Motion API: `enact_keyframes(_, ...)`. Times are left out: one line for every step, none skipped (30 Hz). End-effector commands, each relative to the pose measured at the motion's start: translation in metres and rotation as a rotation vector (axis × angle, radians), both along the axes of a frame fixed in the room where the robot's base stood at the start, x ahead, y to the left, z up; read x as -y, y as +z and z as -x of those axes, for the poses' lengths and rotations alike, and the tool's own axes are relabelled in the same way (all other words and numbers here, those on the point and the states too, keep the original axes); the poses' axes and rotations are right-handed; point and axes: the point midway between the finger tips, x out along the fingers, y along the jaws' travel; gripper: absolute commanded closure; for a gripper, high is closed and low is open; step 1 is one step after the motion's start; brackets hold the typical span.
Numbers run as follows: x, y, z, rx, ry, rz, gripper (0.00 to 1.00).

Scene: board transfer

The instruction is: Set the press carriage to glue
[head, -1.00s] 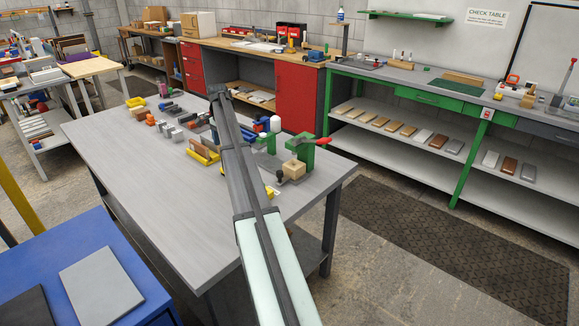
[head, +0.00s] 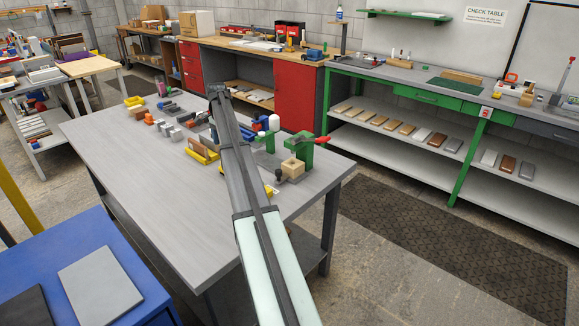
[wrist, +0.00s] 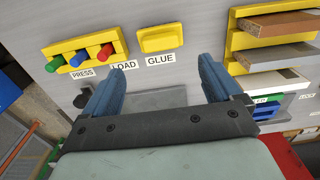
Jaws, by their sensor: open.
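The green press (head: 300,155) with a red handle (head: 322,140) stands at the right end of the grey table in the head view. A pale wooden block (head: 292,168) sits low at it. I cannot single out the carriage. In the wrist view, my gripper (wrist: 158,70) is open, its blue fingers apart with nothing visible between them. The labels PRESS (wrist: 83,73), LOAD (wrist: 123,65) and GLUE (wrist: 160,59) lie beyond the fingers. A dark round knob (wrist: 82,101) is left of the left finger. In the head view my arm hides the gripper.
A yellow holder (wrist: 60,47) carries green, blue and red cylinders near PRESS. A yellow block (wrist: 163,39) is above GLUE. A yellow rack (wrist: 238,42) holds boards at upper right. The left and front of the grey table (head: 150,190) are clear.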

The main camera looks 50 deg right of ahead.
Motion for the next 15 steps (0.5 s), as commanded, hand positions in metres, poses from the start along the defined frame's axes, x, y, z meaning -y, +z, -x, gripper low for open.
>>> enact_keyframes(0.006,0.000,0.004,0.000,-0.008,0.000,0.13)
enact_keyframes(0.011,0.001,0.006,0.000,-0.014,0.001,0.16)
enact_keyframes(0.021,0.002,0.012,0.002,-0.026,0.002,0.20)
enact_keyframes(0.030,0.005,0.018,0.004,-0.038,0.003,0.23)
enact_keyframes(0.040,0.008,0.024,0.007,-0.050,0.005,0.26)
enact_keyframes(0.054,0.013,0.036,0.013,-0.070,0.008,0.30)
enact_keyframes(0.064,0.018,0.046,0.017,-0.086,0.011,0.33)
enact_keyframes(0.075,0.023,0.058,0.022,-0.103,0.014,0.35)
enact_keyframes(0.087,0.028,0.074,0.029,-0.124,0.019,0.39)
enact_keyframes(0.095,0.033,0.087,0.034,-0.140,0.022,0.42)
enact_keyframes(0.102,0.038,0.099,0.039,-0.154,0.026,0.44)
enact_keyframes(0.110,0.043,0.116,0.045,-0.173,0.030,0.44)
enact_keyframes(0.114,0.047,0.128,0.047,-0.185,0.033,0.44)
enact_keyframes(0.119,0.050,0.139,0.050,-0.197,0.035,0.44)
enact_keyframes(0.121,0.054,0.155,0.051,-0.211,0.036,0.44)
